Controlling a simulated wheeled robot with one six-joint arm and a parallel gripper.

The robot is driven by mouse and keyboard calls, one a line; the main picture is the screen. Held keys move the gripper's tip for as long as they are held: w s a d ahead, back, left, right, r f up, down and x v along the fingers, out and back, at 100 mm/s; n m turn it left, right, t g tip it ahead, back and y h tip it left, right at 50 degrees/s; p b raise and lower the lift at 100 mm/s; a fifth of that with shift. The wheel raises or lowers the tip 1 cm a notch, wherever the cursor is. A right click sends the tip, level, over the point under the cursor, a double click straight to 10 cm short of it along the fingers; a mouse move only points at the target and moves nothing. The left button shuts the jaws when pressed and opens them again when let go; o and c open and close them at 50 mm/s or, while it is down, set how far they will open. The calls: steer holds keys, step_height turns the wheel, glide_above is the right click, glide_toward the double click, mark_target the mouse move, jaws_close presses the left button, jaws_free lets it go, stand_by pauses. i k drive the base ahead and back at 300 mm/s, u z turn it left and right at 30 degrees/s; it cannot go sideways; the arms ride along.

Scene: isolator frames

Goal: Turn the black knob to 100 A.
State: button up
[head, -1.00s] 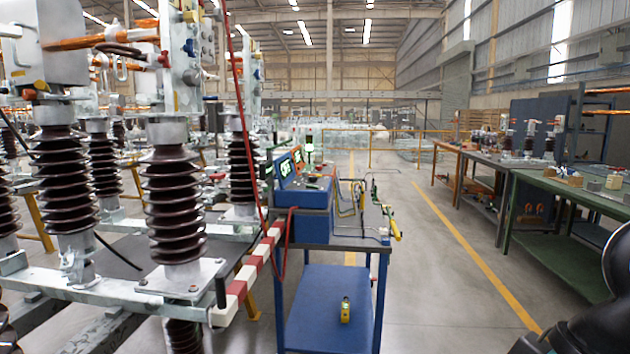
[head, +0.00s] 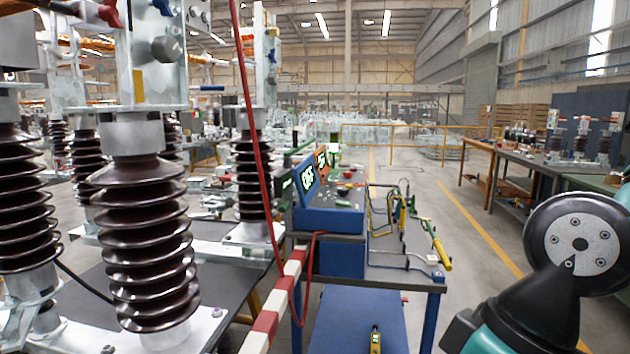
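A blue test instrument (head: 330,220) with lit displays (head: 308,177) stands on a blue cart (head: 395,268) in the middle of the head view. Small controls show on its sloping top, but they are too small to tell which one is the black knob or where it points. Part of my arm shows at the lower right, well apart from the cart. My gripper is not in view.
Brown ribbed insulators (head: 143,235) on metal frames fill the left side. A red-and-white barrier bar (head: 275,310) and a red cable (head: 247,110) run close to the cart's left. Workbenches (head: 530,168) stand at the right. Open floor (head: 470,250) lies between cart and benches.

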mark_target(343, 192)
steer(key=z, duration=0.15)
steer(key=i, duration=1.5)
steer(key=z, duration=0.3)
